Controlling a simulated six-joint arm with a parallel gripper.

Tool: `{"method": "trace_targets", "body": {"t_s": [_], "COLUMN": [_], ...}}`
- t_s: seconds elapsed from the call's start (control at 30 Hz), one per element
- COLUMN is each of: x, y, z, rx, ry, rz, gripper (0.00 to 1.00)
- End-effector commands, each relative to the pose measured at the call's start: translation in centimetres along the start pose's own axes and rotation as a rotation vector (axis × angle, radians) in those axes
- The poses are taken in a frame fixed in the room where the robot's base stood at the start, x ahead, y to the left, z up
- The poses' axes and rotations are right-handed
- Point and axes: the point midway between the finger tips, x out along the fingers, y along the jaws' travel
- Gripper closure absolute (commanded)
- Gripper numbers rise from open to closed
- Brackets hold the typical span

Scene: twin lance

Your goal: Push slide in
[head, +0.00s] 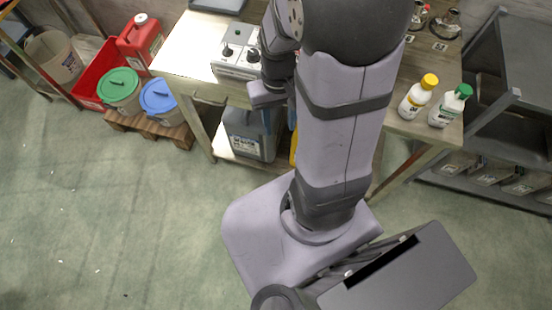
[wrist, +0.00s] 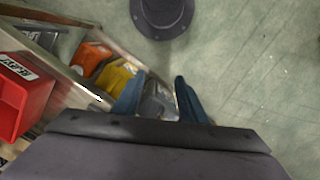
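I cannot make out a slide for certain in either view. My gripper (wrist: 158,84) shows in the wrist view as two blue fingers, spread apart with a gap between them. Nothing is clearly held; a grey item (wrist: 158,104) shows through the gap, and its distance is unclear. In the head view my arm reaches over the wooden bench (head: 187,60), and the fingers are hidden. A grey box with knobs (head: 236,70) stands on the bench, just left of my wrist. My arm covers the middle of the bench.
Below the bench stands a grey jerrycan (head: 250,135). Orange (wrist: 92,55) and yellow (wrist: 118,75) containers and a red bin (wrist: 20,95) show in the wrist view. Yellow-capped (head: 418,97) and green-capped (head: 450,106) bottles stand on the bench's right.

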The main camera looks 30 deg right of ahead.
Motion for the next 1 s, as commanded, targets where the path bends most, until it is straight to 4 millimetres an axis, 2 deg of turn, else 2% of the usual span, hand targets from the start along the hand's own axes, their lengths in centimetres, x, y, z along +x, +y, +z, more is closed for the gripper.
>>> {"method": "trace_targets", "body": {"t_s": [0.03, 0.1, 0.5, 0.73, 1.0], "x": [1.4, 2.5, 8.2, 10.3, 11.3], "y": [-0.1, -0.3, -1.2, -1.7, -2.0], "z": [0.5, 1.2, 3.7, 3.5, 3.1], "rx": [-0.005, -0.012, -0.059, -0.081, -0.097], "ry": [-0.006, -0.014, -0.038, -0.022, -0.006], "rz": [0.001, 0.001, 0.007, 0.009, 0.01], "gripper": [0.62, 0.62, 0.62, 0.62, 0.62]}}
